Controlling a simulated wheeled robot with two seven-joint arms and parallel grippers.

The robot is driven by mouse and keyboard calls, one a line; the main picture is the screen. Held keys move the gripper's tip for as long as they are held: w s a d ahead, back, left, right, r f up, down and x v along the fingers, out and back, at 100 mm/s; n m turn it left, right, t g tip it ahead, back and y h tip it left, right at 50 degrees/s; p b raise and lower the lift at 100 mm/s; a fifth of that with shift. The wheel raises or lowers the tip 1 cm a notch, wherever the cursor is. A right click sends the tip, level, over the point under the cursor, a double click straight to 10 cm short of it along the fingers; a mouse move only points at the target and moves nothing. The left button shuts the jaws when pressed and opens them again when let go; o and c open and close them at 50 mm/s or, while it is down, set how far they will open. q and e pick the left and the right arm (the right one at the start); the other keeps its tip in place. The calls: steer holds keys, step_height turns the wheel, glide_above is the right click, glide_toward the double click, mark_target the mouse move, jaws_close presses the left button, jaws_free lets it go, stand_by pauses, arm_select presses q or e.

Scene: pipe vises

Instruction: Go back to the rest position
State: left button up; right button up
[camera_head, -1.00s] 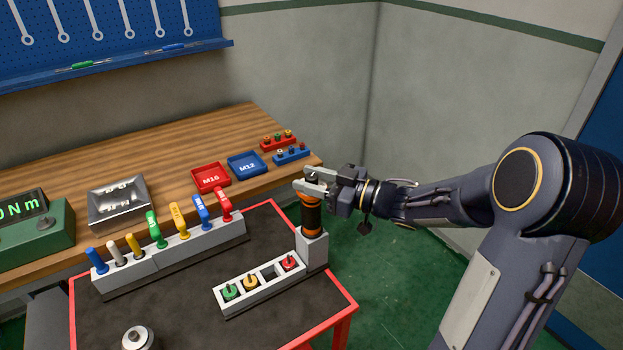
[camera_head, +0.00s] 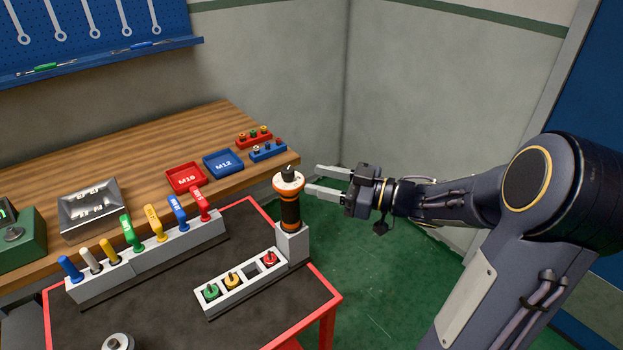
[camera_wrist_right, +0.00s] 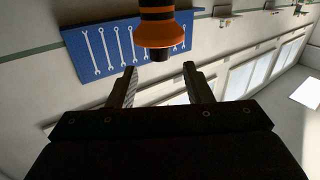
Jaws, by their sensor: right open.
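My right gripper (camera_head: 318,180) is open and empty, just to the right of the orange and black tool (camera_head: 290,206). The tool stands upright in a grey holder (camera_head: 292,243) at the right corner of the red-edged cart. Its white and orange top is uncovered, and the fingers appear clear of it. In the right wrist view the open fingers (camera_wrist_right: 160,85) point toward the tool (camera_wrist_right: 160,30), which is beyond their tips with nothing between them. My left gripper is not in view.
On the red-edged cart (camera_head: 330,300) are a rack of coloured-handled tools (camera_head: 150,250) and a socket tray (camera_head: 225,292). Behind is a wooden bench (camera_head: 150,146) with red (camera_head: 186,178) and blue (camera_head: 223,164) trays. Green floor right of the cart is free.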

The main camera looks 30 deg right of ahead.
stand_by(0.5)
steer(key=w+d+r+m+t+h, duration=0.2)
steer(key=d+r+m+t+h, duration=0.3)
steer(key=h, duration=0.4)
steer(key=s+d+f+m+g+h, duration=0.1)
steer(key=s+f+m+g+h, duration=0.2)
steer(key=s+m+g+h, duration=0.15)
steer(key=s+a+f+g+y, duration=0.2)
steer(key=s+a+f+g, duration=0.2)
steer(key=s+a, duration=0.3)
steer(key=s+a+f+g+y, duration=0.3)
steer(key=s+a+f, duration=0.3)
steer(key=s, duration=0.5)
steer(key=shift+s+a+m+g, duration=0.35)
steer(key=shift+a+g, duration=0.4)
steer(key=shift+a, duration=0.25)
